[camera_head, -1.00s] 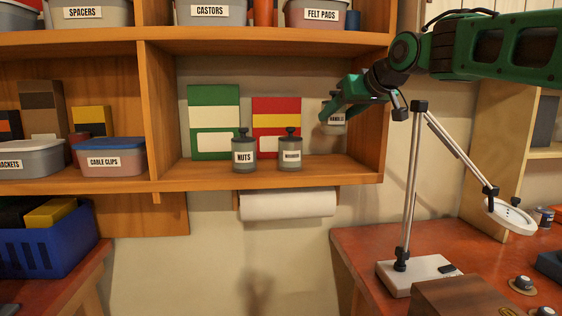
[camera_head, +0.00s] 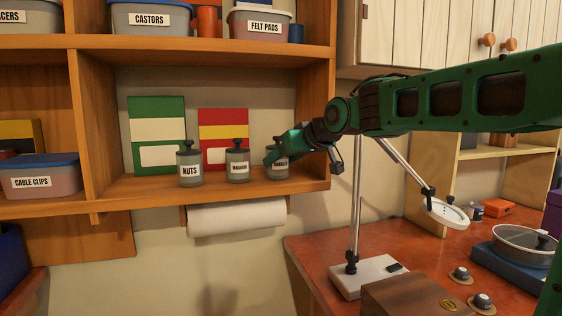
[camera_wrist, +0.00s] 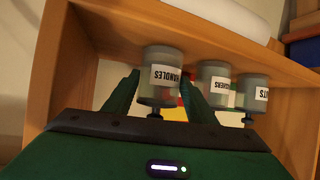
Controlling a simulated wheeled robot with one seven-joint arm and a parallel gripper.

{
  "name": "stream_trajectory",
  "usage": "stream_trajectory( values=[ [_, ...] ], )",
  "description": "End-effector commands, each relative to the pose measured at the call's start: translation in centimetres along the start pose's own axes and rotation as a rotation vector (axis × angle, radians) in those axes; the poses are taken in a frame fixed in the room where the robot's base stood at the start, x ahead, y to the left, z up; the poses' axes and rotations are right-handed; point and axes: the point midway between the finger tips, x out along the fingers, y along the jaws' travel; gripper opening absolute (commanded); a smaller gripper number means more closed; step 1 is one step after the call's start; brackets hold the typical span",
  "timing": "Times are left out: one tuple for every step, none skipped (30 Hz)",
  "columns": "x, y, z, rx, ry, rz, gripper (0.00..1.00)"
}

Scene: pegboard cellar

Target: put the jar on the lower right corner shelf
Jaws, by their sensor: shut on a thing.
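The grey jar labelled HANDLES (camera_head: 279,172) is at the right end of the lower right shelf compartment (camera_head: 215,191), beside the right side panel. My gripper (camera_head: 271,157) reaches in from the right and is shut on it, hiding its upper part in the head view. In the wrist view, which is upside down, the HANDLES jar (camera_wrist: 161,77) is between the two green fingers of my gripper (camera_wrist: 160,84). The jar looks upright with its base at the board; I cannot tell if it bears on it.
The WASHERS jar (camera_head: 237,166) and NUTS jar (camera_head: 189,168) stand left of it in a row. Behind are a red box (camera_head: 220,122) and a green box (camera_head: 156,107). A lamp (camera_head: 357,215) stands on the red bench below right. A paper roll (camera_head: 237,217) hangs underneath.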

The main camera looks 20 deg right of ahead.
Motion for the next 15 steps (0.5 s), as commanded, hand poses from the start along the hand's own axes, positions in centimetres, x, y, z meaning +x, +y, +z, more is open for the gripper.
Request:
stream_trajectory(
  values=[
    [-0.12,0.07,-0.22,0.0,0.005,0.001,0.05],
    [-0.12,0.07,-0.22,0.0,0.005,0.001,0.05],
    [-0.12,0.07,-0.21,0.0,0.005,0.001,0.05],
    [-0.1,0.07,-0.18,0.0,0.004,0.001,0.05],
    [-0.08,0.07,-0.13,0.0,0.004,0.001,0.05],
    [-0.03,0.07,-0.04,0.0,0.004,0.001,0.05],
    [0.0,0.07,0.04,0.0,0.003,0.001,0.05],
    [0.04,0.08,0.11,0.0,0.003,0.001,0.05],
    [0.12,0.07,0.29,0.001,-0.001,0.001,0.58],
    [0.12,0.07,0.28,0.001,-0.001,0.001,0.65],
    [0.11,0.07,0.27,0.001,-0.001,0.001,0.7],
    [0.11,0.07,0.27,0.001,-0.001,0.001,0.7],
    [0.11,0.07,0.27,0.001,-0.001,0.001,0.7],
    [0.11,0.07,0.26,0.001,-0.001,0.001,0.7],
    [0.11,0.07,0.26,0.001,-0.001,0.001,0.7]
  ],
)
